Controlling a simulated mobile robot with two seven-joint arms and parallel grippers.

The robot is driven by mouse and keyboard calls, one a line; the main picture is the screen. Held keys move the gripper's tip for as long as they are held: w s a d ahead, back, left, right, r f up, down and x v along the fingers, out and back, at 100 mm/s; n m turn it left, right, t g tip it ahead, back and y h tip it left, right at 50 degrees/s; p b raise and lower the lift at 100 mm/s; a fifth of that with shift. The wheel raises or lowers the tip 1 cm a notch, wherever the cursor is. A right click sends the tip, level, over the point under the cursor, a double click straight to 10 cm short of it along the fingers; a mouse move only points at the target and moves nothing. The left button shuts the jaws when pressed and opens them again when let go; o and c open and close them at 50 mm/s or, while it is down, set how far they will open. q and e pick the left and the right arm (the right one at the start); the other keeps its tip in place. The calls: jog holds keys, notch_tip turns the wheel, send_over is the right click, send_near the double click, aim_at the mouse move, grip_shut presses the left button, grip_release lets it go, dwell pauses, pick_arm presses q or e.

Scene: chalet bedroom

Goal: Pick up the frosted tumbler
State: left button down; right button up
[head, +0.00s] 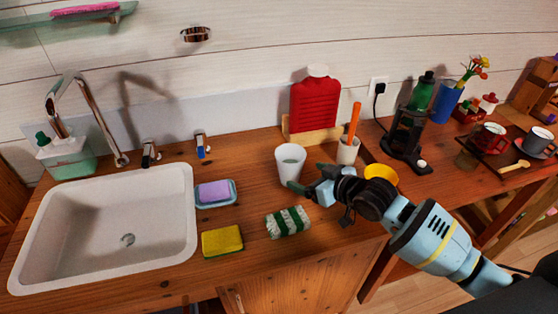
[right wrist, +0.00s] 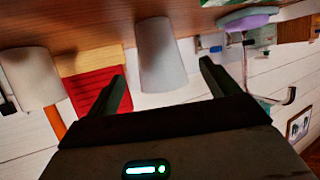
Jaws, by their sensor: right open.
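The frosted tumbler (head: 290,160) is a pale, whitish cup standing upright on the wooden counter, right of the sink. My right gripper (head: 309,180) is open and empty, close to the tumbler's lower right side. In the right wrist view the picture is upside down, and the tumbler (right wrist: 160,50) appears between the two spread fingers of the right gripper (right wrist: 164,78). I cannot tell whether the fingers reach around it or stop short of it. My left gripper is not in view.
A white cup (head: 347,152) with an orange handle in it and a red hot-water bottle (head: 314,105) stand behind. A striped bundle (head: 288,222), yellow sponge (head: 222,241) and soap dish (head: 215,199) lie near the sink (head: 185,225). A yellow bowl (head: 381,173) is right of my gripper.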

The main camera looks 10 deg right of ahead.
aim_at(299, 171)
jog(key=shift+s, duration=0.1)
jog(key=shift+w+a+f, duration=0.1)
jog(key=shift+w+f, duration=0.1)
jog(key=shift+w, duration=0.15)
jog(key=shift+b+x, duration=0.35)
jog(key=shift+x, duration=3.1)
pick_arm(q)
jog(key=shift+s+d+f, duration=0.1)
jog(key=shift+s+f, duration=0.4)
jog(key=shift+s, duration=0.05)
pick_arm(e)
jog(key=shift+r, duration=0.1)
jog(key=c, duration=1.2)
